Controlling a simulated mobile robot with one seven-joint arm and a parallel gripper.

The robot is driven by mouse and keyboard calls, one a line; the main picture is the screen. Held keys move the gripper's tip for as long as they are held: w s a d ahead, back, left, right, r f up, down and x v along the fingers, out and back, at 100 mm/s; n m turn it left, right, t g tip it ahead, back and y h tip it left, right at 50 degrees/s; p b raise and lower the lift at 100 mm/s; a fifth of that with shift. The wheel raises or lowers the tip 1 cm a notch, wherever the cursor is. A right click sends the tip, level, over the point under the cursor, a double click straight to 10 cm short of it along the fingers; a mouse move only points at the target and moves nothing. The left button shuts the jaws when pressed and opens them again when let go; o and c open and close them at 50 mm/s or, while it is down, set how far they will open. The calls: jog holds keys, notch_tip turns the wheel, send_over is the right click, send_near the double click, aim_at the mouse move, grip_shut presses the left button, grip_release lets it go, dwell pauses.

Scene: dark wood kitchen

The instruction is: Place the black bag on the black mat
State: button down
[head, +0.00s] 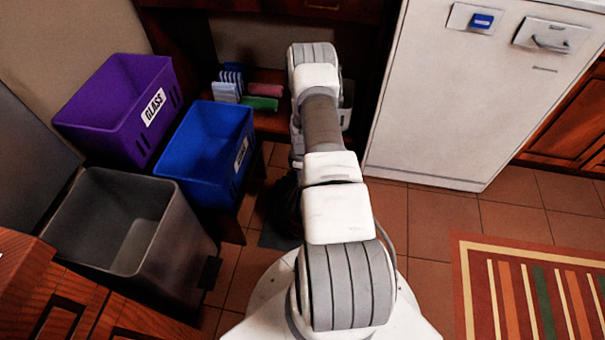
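A dark, rounded, bunched shape that looks like the black bag (282,205) shows low down, just left of my arm in the head view. My arm hides its right side. A flat dark patch that looks like the black mat (272,240) shows on the tiles just below the bag in the picture. Most of the mat is hidden by the bag and my arm. I cannot tell whether the bag touches the mat or hangs above it. My arm reaches forward and bends down at its far end. My gripper is hidden behind the arm, so its hold on the bag cannot be seen.
A purple bin marked GLASS (95,122), a blue bin (190,172) and an open grey bin (75,225) stand at left. Sponges and cloths (262,103) lie on a low shelf behind. A white appliance (470,110) stands right. Tiled floor and a striped rug (535,290) lie clear at right.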

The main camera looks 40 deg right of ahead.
jog(key=shift+w+d+f, duration=0.1)
jog(key=shift+f, duration=0.3)
jog(key=c, duration=0.5)
grip_release()
jog(key=shift+f, duration=0.1)
